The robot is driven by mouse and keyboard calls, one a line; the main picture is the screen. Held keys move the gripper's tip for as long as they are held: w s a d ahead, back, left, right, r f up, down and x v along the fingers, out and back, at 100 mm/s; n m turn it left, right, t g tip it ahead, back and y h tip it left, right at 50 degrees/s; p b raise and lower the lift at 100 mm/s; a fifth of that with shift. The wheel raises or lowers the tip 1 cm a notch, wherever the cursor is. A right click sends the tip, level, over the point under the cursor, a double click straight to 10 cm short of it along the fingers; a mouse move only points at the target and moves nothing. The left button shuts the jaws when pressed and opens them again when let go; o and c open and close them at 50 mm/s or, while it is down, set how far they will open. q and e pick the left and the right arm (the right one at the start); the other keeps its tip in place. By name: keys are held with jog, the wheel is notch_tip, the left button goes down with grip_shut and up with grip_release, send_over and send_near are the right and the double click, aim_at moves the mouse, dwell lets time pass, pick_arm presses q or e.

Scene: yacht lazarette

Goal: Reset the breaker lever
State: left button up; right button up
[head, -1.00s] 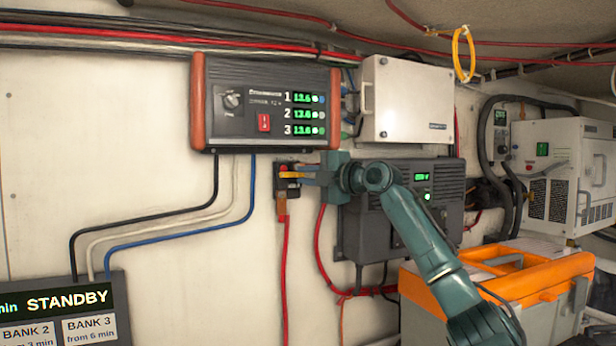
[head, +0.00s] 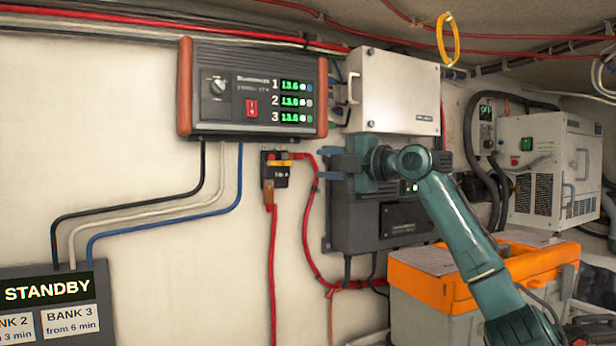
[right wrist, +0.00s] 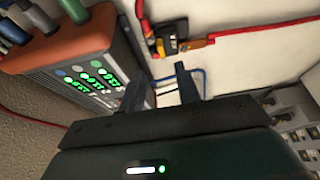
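The breaker (head: 275,172) is a small black block on the white wall, below the charger box, with red cable running down from it. Its yellow lever (head: 279,163) lies level across the upper front. In the right wrist view the breaker (right wrist: 172,42) and lever (right wrist: 160,47) show at top centre. My right gripper (head: 324,164) is to the right of the breaker, apart from it. Its two fingers are spread with nothing between them, also in the right wrist view (right wrist: 166,82). My left gripper is not in view.
The charger box (head: 254,92) with green readouts hangs just above the breaker. A white box (head: 396,92) and dark grey unit (head: 350,226) are behind my right arm. An orange-lidded case (head: 430,270) stands lower right. A standby panel (head: 50,310) is lower left.

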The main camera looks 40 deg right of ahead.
jog(key=s+b, duration=0.1)
jog(key=s, duration=0.3)
jog(key=shift+d, duration=0.1)
jog(key=shift+w, duration=0.1)
dwell(0.4)
